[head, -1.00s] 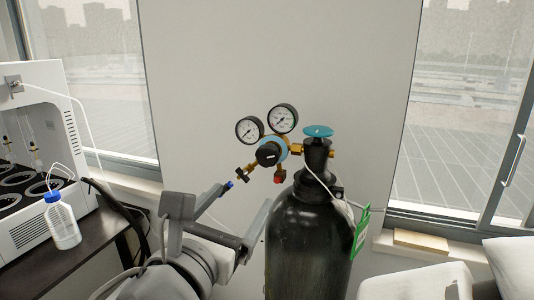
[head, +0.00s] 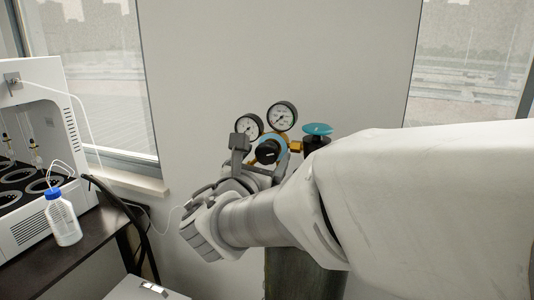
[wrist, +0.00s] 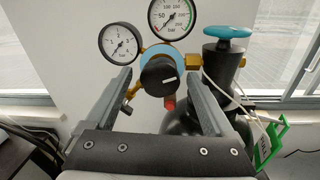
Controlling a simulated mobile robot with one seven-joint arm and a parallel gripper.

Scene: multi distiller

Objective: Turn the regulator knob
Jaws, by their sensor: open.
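The regulator knob (wrist: 160,76) is a black round knob with a white mark, set in front of a blue regulator body (wrist: 152,54). It also shows in the head view (head: 268,151), just above my wrist. My gripper (wrist: 165,82) is open, with one finger on each side of the knob in the wrist view. I cannot tell how deep the fingers reach or whether they touch it. Two pressure gauges (wrist: 120,41) (wrist: 171,17) sit above the knob. In the head view my arm hides most of the black cylinder.
The cylinder's teal valve handwheel (wrist: 226,32) stands right of the regulator. A white bottle (head: 62,218) stands on the dark table at left beside a white machine (head: 35,150). A plain panel is behind.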

